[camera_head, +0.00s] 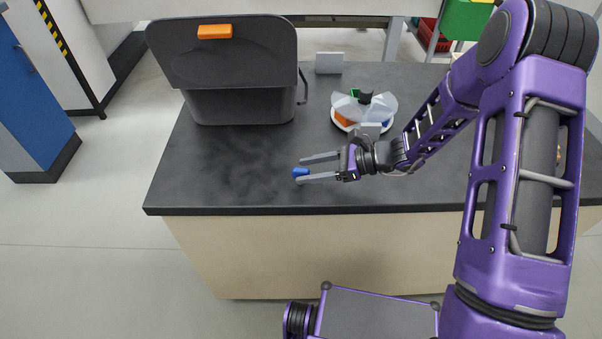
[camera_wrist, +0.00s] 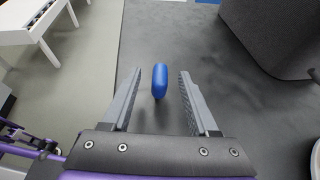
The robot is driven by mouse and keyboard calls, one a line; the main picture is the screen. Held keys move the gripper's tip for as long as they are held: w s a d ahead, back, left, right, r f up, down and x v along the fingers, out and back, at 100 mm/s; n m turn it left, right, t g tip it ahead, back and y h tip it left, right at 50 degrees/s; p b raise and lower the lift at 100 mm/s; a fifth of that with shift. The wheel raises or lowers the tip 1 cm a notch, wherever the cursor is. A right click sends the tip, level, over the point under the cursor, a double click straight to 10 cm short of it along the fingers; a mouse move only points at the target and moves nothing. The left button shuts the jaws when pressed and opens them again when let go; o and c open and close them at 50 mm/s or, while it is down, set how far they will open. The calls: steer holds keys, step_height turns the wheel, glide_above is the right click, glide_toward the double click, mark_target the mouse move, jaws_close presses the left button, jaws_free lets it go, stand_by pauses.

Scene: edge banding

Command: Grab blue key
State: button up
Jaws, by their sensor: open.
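The blue key (camera_head: 300,172) is a small, rounded blue piece on the dark countertop, near its front edge in the head view. In the wrist view the blue key (camera_wrist: 160,81) lies between the tips of my two fingers, with a gap on each side. My gripper (camera_head: 319,168) is open and reaches in from the right, low over the counter, with its fingertips around the key. In the wrist view my gripper (camera_wrist: 161,90) shows both grey fingers apart and nothing clasped. I cannot tell the exact height of the fingers above the counter.
A dark grey bin (camera_head: 240,105) with a raised lid and an orange piece (camera_head: 214,32) on it stands at the back left. A round divided dish (camera_head: 345,122) with coloured pieces sits behind my gripper. The counter (camera_head: 210,175) left of the key is clear.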

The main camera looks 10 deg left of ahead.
mark_target(290, 183)
steer(key=x, duration=0.5)
steer(key=shift+a, duration=0.15)
jaws_close()
